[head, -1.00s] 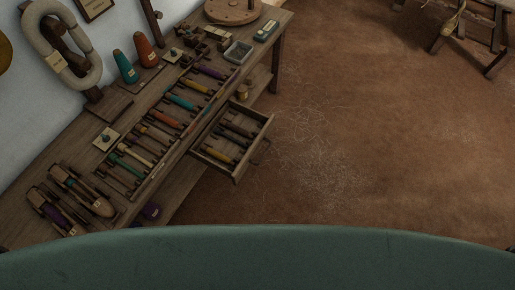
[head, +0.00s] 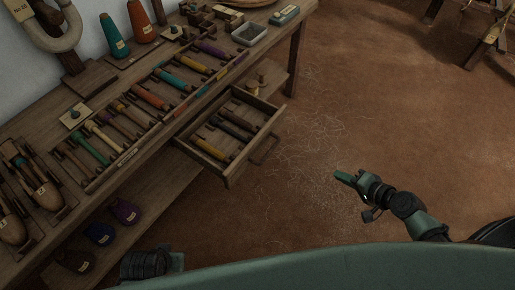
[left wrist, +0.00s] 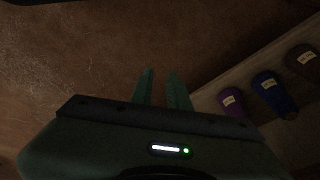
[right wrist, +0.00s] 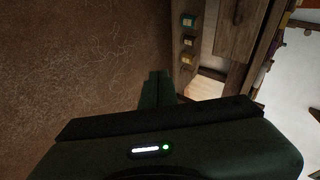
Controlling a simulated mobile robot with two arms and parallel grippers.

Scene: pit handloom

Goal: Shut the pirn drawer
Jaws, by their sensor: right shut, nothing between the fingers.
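The pirn drawer (head: 257,147) stands pulled out from the front of the wooden bench in the head view, with several dark and yellow pirns lying in it. Its handle (head: 265,150) is on the outer front. My right gripper (head: 345,178) is shut and empty, to the right of the drawer front and apart from it, over the floor. Its fingers also show together in the right wrist view (right wrist: 158,88). My left gripper (left wrist: 161,88) is open with nothing between its fingers in the left wrist view, over the floor beside the lower shelf.
The bench top (head: 95,95) holds a rack of coloured pirns, shuttles, cones and a small grey tray (head: 249,33). The lower shelf (head: 150,185) carries purple, blue and dark cones (head: 124,211). Wooden furniture (head: 490,45) stands at top right.

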